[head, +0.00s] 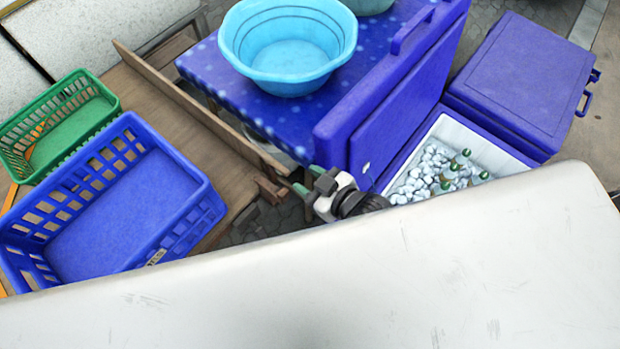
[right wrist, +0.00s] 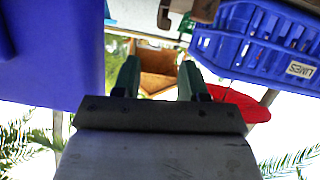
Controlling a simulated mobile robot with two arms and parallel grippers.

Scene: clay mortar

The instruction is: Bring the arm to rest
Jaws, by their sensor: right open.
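My right gripper (head: 311,181) shows in the head view near the middle, between the wooden table and the open cooler. Its green fingertips also show in the right wrist view (right wrist: 158,82), spread apart with nothing between them. It is open and empty. My left gripper is not in either view. A large white surface covers the lower part of the head view and hides what lies beneath it.
A blue crate (head: 205,195) and a green basket (head: 112,98) stand on the wooden table (head: 150,95) at left. A light blue basin (head: 290,85) is on the blue-covered table (head: 205,68). An open cooler (head: 505,152) holds ice and bottles; a closed cooler (head: 525,75) stands behind.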

